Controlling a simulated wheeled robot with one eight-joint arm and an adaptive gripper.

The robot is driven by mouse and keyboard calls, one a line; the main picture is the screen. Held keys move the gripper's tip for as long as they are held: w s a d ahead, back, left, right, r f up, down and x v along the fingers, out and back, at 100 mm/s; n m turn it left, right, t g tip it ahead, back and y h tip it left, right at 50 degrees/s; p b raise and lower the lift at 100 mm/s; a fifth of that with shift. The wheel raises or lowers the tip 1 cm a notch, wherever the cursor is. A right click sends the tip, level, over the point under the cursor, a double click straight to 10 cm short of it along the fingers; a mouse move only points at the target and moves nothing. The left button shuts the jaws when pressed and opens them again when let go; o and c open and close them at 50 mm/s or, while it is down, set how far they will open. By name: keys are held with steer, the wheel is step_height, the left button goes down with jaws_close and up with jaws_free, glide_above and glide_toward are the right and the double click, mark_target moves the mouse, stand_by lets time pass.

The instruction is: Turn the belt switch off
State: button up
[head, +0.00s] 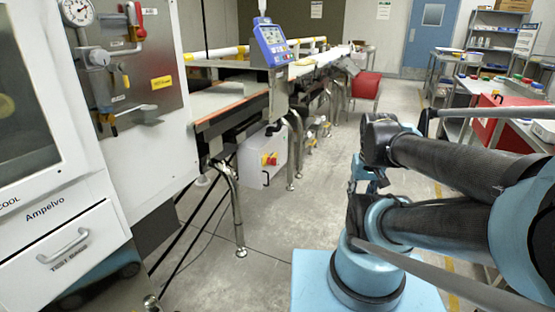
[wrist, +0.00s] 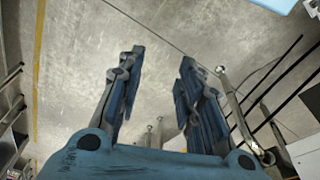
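The belt switch (head: 270,159) is a small red handle on a yellow plate, on the front of a light grey box under the conveyor in the head view. Which position its handle is in is too small to tell. My gripper (wrist: 158,85) shows in the wrist view with its two blue-grey fingers spread apart and nothing between them. It points at bare concrete floor, with a metal conveyor leg to its right. In the head view my arm is folded at the right, well apart from the switch, and my fingertips cannot be made out there.
The conveyor (head: 228,98) with a blue display (head: 270,42) runs back from the left. A white cabinet (head: 60,235) with a drawer stands front left. Metal conveyor legs (head: 236,215) stand near the switch box. Tables with red bins (head: 495,118) are at right. Open floor (head: 320,195) lies between.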

steer(key=shift+w+d, duration=0.1)
steer(key=shift+w, duration=0.15)
